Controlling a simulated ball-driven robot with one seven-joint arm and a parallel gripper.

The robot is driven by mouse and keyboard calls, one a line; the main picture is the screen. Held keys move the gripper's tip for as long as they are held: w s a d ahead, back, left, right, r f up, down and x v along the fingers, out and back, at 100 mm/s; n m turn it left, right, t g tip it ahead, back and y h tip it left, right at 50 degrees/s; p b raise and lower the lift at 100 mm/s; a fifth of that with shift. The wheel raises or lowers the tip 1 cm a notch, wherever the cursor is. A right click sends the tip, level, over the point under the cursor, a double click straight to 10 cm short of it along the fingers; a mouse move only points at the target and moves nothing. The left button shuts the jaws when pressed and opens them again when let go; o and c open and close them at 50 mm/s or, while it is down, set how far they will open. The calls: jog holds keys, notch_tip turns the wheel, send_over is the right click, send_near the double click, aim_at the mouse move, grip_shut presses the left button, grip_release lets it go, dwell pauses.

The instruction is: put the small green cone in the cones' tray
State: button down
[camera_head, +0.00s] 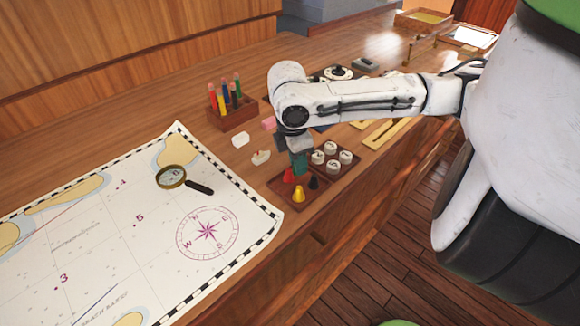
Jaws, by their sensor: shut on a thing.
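My gripper (299,153) points down over the desk and is shut on the small green cone (299,165), which is partly hidden by the fingers. The cone shows at the back part of the cones' tray (278,196), a shallow brown tray. I cannot tell whether the cone touches the tray floor. A red cone (288,176), a black cone (314,184) and a yellow cone (298,195) stand in this tray, close in front of the green one.
White round pieces (331,165) sit just right of the cones. A chart (130,240) with a magnifier (172,178) lies at left. A wooden holder with coloured pens (230,112) stands behind. Small pale blocks (240,140) lie left of my gripper. The desk's front edge is near.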

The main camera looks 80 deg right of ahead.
aim_at(293, 170)
jog(key=shift+f, duration=0.55)
jog(key=shift+r, duration=0.1)
jog(key=c, duration=1)
grip_release()
jog(key=shift+o, duration=0.2)
jog(key=shift+r, duration=0.1)
notch_tip(293, 170, up, 12)
jog(key=w, duration=0.1)
jog(key=shift+a, duration=0.35)
jog(key=shift+w, duration=0.1)
